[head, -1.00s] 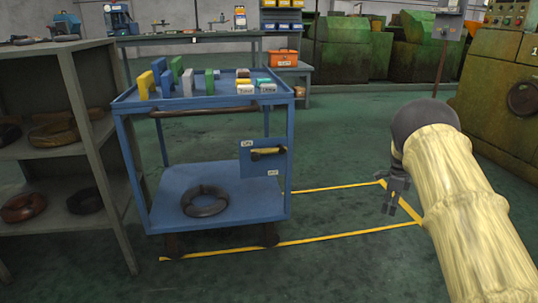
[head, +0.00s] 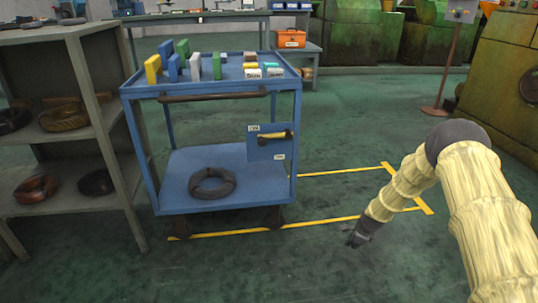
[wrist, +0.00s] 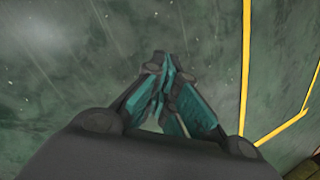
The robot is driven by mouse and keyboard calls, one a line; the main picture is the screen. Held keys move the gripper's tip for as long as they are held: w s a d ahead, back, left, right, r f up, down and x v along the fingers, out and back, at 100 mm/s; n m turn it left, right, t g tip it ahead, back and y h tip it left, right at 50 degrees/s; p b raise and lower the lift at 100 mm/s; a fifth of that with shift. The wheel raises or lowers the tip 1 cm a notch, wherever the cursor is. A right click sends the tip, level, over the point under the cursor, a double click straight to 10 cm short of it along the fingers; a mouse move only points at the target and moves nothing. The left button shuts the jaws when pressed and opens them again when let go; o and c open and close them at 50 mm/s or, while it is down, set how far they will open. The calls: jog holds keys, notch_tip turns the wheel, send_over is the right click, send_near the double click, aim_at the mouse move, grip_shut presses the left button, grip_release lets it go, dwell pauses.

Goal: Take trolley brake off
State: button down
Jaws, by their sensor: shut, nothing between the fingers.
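The blue trolley (head: 205,98) stands on its wheels left of centre in the head view. A blue plate (head: 264,151) is fixed to its lower right side, with small white labels at its upper left and lower right. A brass-coloured brake lever (head: 275,135) lies almost level across the plate, near the upper label. The label text is too small to read surely. My gripper (head: 354,240) is low over the floor, to the right of the trolley and apart from the lever. In the wrist view its fingers (wrist: 165,75) are together and empty, pointing at bare floor.
Yellow floor lines (head: 330,172) mark a bay under and right of the trolley. A grey shelf (head: 75,105) with coils stands close at left. A dark ring (head: 212,185) lies on the trolley's lower shelf. Green machines stand behind. Floor right of the trolley is clear.

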jog(key=s+a+r+t+y+p, duration=0.1)
jog(key=a+r+t+y, duration=0.15)
jog(key=a, duration=0.85)
jog(key=s+a+r+t+y+p, duration=0.15)
jog(key=a+r+t, duration=0.25)
jog(key=a, duration=0.7)
jog(key=s+a+r+m+t, duration=0.1)
jog(key=a+r+t, duration=0.2)
jog(key=r, duration=0.6)
jog(key=s+a+r+m+t+p, duration=0.1)
jog(key=a+r+m+t, duration=0.1)
jog(key=r, duration=0.7)
jog(key=s+a+r+m+t, duration=0.1)
jog(key=a+r+m+t, duration=0.1)
jog(key=r, duration=0.8)
jog(key=shift+a+t+h, duration=0.3)
jog(key=shift+a+t, duration=0.5)
jog(key=shift+t, duration=0.05)
